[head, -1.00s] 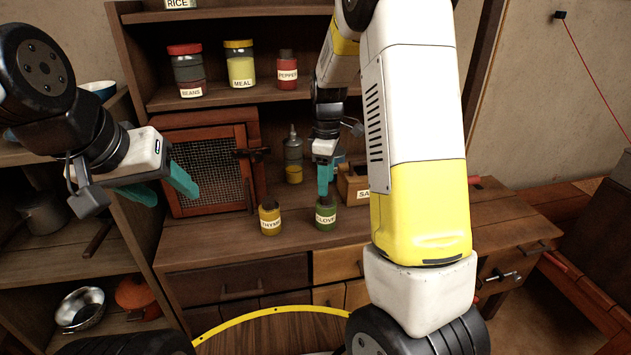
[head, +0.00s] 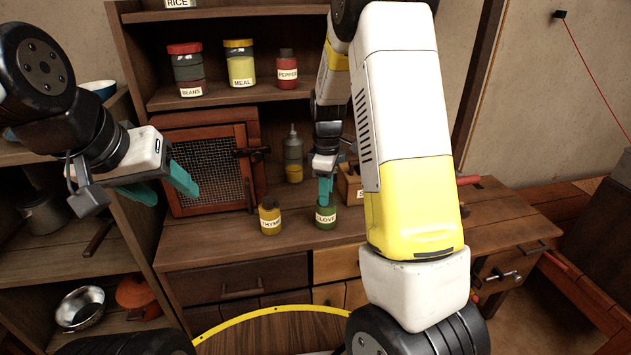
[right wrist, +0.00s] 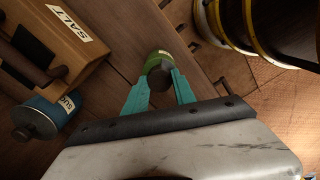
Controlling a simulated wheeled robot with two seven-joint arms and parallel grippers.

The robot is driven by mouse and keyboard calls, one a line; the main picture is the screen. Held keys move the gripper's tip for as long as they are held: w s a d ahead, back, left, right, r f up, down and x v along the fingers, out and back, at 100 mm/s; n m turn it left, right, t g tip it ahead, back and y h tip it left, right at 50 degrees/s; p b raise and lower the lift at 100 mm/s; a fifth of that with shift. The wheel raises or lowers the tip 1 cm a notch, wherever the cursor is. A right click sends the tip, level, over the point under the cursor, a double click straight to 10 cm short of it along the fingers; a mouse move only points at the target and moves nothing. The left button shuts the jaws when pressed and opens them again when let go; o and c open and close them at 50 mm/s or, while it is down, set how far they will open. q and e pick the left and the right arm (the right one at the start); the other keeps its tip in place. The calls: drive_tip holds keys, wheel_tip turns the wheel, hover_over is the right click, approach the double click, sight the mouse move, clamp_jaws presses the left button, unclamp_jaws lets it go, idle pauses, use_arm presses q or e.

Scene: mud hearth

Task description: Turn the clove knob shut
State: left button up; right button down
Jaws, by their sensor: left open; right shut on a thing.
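The clove jar (head: 326,218) is a small green jar with a pale label, upright on the cabinet counter. Its dark knob (right wrist: 158,76) shows from above in the right wrist view, with the green jar body (right wrist: 161,58) just beyond it. My right gripper (head: 325,200) points down at the jar's top, and its teal fingers (right wrist: 160,88) are shut on the knob, one on each side. In the head view the fingers hide most of the knob. My left gripper (head: 168,190) is open and empty, in the air at the left, well away from the jar.
A thyme jar (head: 270,219) stands just left of the clove jar. A wooden salt box (head: 347,185) is behind at the right, partly hidden by my arm; a blue tin (right wrist: 40,115) is near it. A mesh-door cabinet (head: 210,170) stands behind at the left.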

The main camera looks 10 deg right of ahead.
drive_tip(key=shift+m, duration=1.7)
drive_tip(key=c, duration=1)
unclamp_jaws()
drive_tip(key=shift+r, duration=3.9)
drive_tip(key=shift+r, duration=0.1)
